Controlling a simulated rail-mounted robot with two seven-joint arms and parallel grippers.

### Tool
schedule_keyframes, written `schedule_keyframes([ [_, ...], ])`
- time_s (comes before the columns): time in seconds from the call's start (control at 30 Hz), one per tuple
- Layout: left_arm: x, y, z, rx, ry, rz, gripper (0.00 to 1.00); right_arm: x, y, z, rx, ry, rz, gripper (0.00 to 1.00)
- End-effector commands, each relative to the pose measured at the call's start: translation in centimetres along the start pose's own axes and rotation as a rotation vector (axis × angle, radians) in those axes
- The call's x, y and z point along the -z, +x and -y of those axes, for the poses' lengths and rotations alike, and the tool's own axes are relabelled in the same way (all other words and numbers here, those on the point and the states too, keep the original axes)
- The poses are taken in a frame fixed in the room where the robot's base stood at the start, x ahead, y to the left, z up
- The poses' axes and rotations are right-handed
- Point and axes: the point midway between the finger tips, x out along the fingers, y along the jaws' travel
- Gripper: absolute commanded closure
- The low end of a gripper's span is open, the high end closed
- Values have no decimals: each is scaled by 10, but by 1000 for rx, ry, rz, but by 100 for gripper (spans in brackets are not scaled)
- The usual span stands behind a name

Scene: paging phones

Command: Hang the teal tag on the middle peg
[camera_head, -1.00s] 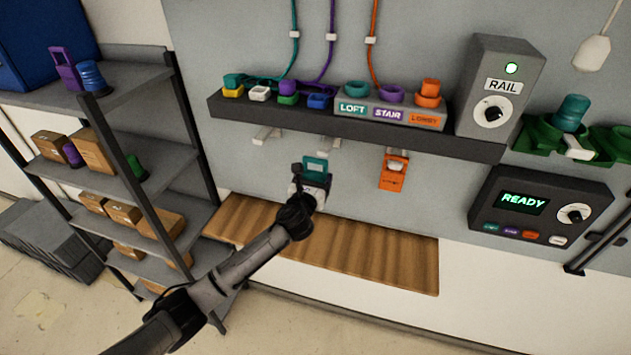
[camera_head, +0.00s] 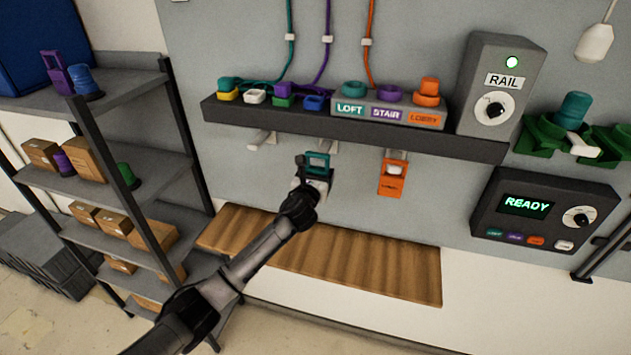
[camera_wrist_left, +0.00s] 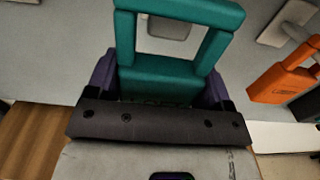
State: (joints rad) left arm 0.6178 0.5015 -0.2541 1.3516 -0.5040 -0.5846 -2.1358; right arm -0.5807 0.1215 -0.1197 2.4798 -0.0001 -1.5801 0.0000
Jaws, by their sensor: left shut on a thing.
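The teal tag (camera_head: 318,157) is a frame with a window-like opening, held upright below the dark shelf. My left gripper (camera_head: 314,178) is shut on its lower part; it also shows in the left wrist view (camera_wrist_left: 158,98). There the tag (camera_wrist_left: 165,72) rises above the jaws, and a pale peg end shows through its opening (camera_wrist_left: 168,28). I cannot tell whether the peg passes through or stays behind. The middle peg (camera_head: 327,146) shows close to the tag's top in the head view, mostly hidden. My right gripper is out of view.
An orange tag (camera_head: 392,178) hangs on the right peg, close to the right. The left peg (camera_head: 262,138) is bare. The shelf (camera_head: 270,116) with coloured items overhangs the pegs. A wooden slatted panel (camera_head: 340,255) lies below.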

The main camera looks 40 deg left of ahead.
Motion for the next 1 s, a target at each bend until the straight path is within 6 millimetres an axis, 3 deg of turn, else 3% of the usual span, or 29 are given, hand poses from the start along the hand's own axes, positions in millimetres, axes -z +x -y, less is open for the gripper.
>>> schedule_keyframes([
  [0.63,4,37,0,0,-1,1,53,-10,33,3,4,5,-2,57],
  [1.0,8,49,0,-1,1,1,53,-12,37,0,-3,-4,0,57],
])
